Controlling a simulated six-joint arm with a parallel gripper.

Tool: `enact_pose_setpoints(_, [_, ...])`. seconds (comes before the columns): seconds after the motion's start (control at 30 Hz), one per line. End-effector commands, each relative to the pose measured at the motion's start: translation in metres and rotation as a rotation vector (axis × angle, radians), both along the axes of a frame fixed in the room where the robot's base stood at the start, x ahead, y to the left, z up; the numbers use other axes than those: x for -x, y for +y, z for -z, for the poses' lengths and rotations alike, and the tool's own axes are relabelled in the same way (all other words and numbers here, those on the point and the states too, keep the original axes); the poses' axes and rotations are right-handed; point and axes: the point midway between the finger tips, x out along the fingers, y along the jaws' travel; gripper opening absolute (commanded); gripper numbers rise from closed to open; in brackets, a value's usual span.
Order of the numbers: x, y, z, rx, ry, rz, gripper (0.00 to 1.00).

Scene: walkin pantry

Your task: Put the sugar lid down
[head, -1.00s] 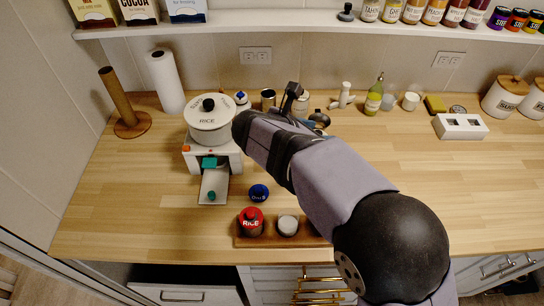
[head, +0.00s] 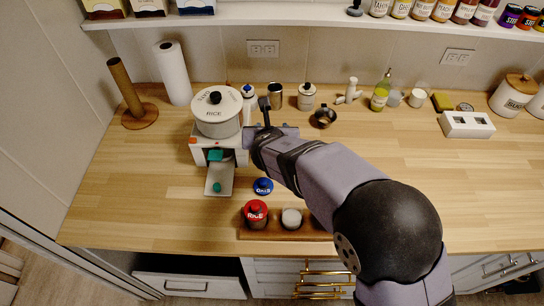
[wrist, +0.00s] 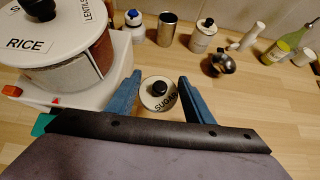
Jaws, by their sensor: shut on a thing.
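The sugar lid (wrist: 158,97), round and white with a black knob and the word SUGAR, sits between the two blue fingers of my gripper (wrist: 160,82) in the wrist view. My gripper is shut on it. The lid appears over the wooden counter, just right of the white RICE dispenser; its exact height is unclear. In the head view my arm hides the lid and most of the fingers. An open-topped jar with white contents (head: 291,218) stands on a wooden tray (head: 264,233) near the front edge, beside a red-lidded RICE jar (head: 256,213).
The rotating dispenser (head: 217,112) stands at left. A blue OATS lid or jar (head: 263,186) lies behind the tray. A steel cup (head: 275,96), a white canister (head: 306,96) and a dark bowl-like item (head: 325,116) stand at the back. The right counter is largely clear.

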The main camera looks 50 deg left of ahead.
Motion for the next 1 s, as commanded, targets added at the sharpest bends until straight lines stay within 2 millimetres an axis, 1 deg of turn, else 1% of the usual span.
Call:
enact_pose_setpoints(0.17, [-0.001, -0.001, 0.02, 0.004, 0.0, 0.002, 0.22])
enact_pose_setpoints(0.3, [-0.001, -0.001, 0.042, 0.004, 0.0, 0.002, 0.22])
enact_pose_setpoints(0.4, [-0.001, -0.001, 0.054, 0.003, 0.0, 0.002, 0.22])
enact_pose_setpoints(0.5, [-0.001, 0.0, 0.06, 0.002, -0.002, 0.003, 0.22])
enact_pose_setpoints(0.73, [-0.001, -0.001, 0.065, 0.001, -0.001, 0.004, 0.22])
enact_pose_setpoints(1.0, [-0.001, -0.001, 0.095, 0.002, -0.001, 0.003, 0.22])
